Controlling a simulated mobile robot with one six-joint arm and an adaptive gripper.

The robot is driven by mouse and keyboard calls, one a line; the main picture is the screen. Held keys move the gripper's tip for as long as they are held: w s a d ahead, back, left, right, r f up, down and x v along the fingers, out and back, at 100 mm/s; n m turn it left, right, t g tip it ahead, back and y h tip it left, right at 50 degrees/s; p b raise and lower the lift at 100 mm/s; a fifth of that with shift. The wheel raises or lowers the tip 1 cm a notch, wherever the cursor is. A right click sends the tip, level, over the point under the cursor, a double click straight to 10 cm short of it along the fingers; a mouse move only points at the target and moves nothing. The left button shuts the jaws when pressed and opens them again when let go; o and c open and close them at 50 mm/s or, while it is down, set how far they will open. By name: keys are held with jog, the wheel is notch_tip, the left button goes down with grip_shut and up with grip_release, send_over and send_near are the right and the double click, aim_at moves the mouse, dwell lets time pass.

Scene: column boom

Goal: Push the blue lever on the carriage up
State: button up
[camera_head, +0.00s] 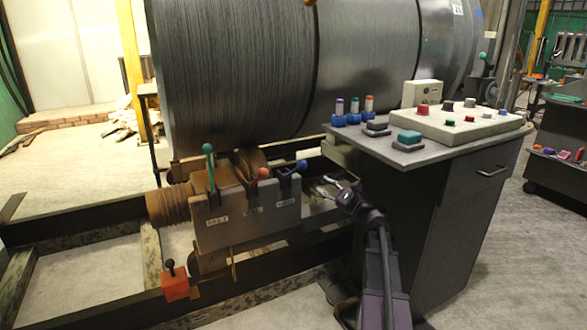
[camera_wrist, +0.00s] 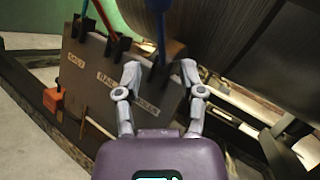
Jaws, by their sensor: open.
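The blue lever (camera_head: 300,166) is the rightmost of three levers on the grey carriage (camera_head: 235,225), beside the red lever (camera_head: 263,173) and the green lever (camera_head: 208,149). In the head view the blue lever leans to the right. My gripper (camera_head: 329,186) is open, to the right of the blue lever and apart from it. In the wrist view the blue lever (camera_wrist: 160,28) stands in its slot, ahead of my open gripper (camera_wrist: 160,68) and roughly centred between the fingers. The labelled carriage face (camera_wrist: 95,85) lies ahead and to the left. Nothing is between the fingers.
A large dark drum (camera_head: 290,75) stands behind the carriage. A control cabinet (camera_head: 450,215) with a sloped button panel (camera_head: 458,124) stands close on the right of my arm. An orange block (camera_head: 176,287) with a small black-knobbed lever sits on the dark frame rail at lower left.

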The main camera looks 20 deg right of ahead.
aim_at(296, 169)
jog(key=p+x, duration=0.3)
jog(key=x, duration=0.7)
jog(key=shift+w+a+r, duration=0.15)
jog(key=shift+w+a, duration=0.05)
jog(key=shift+w, duration=0.1)
grip_shut()
jog(key=shift+a, duration=0.55)
jog(key=shift+d, duration=0.45)
jog(key=shift+d+p, duration=0.2)
jog(key=shift+p, duration=0.25)
